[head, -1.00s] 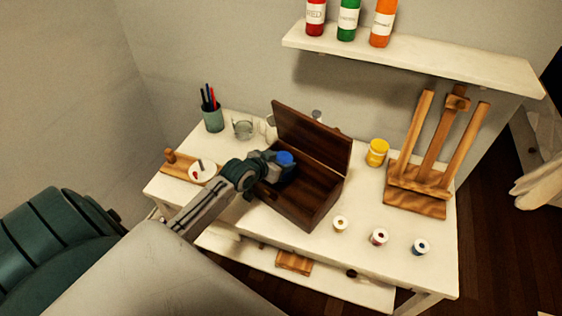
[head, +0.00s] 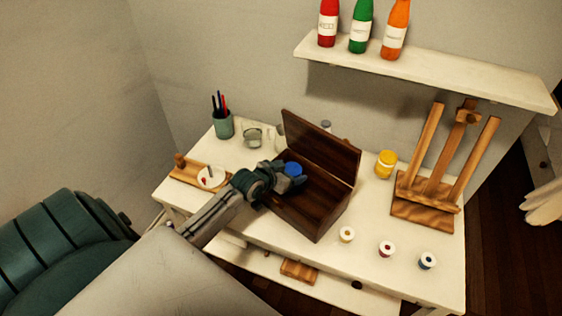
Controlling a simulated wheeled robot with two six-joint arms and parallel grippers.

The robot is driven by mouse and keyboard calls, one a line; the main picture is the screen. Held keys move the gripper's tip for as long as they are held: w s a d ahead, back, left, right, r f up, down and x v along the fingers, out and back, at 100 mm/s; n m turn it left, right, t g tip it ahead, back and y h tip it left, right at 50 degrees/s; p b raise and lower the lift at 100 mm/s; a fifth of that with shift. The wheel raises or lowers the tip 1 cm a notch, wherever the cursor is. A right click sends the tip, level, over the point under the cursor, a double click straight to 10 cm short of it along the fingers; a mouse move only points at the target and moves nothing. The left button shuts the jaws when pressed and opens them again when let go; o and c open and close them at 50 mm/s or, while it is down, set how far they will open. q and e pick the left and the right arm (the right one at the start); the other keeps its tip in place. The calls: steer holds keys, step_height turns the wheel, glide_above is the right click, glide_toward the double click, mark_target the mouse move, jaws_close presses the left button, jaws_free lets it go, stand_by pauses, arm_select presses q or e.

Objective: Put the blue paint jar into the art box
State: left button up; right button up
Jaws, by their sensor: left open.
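The art box (head: 325,218) is a dark brown wooden box on the white table, its lid (head: 325,148) raised at the back. The blue paint jar (head: 293,169) shows its blue lid at the left end of the box, apparently within the box's walls. Its lower part is hidden by the gripper and the box wall. My left gripper (head: 291,181) is open at the jar, over the box's left end. I cannot tell if a finger still touches the jar. My right gripper is not in view.
A yellow jar (head: 386,164) and a wooden easel (head: 433,175) stand to the right. Small jars (head: 387,249) line the front right of the table (head: 300,255). A pen cup (head: 223,124), a glass (head: 252,137) and a palette board (head: 187,171) are at left. A shelf (head: 430,75) holds bottles above.

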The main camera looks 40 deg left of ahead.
arm_select(q)
steer(key=d+v, duration=0.1)
steer(key=v, duration=1)
steer(key=shift+s+a+r, duration=0.15)
steer(key=shift+s+a, duration=0.2)
steer(key=shift+a, duration=0.15)
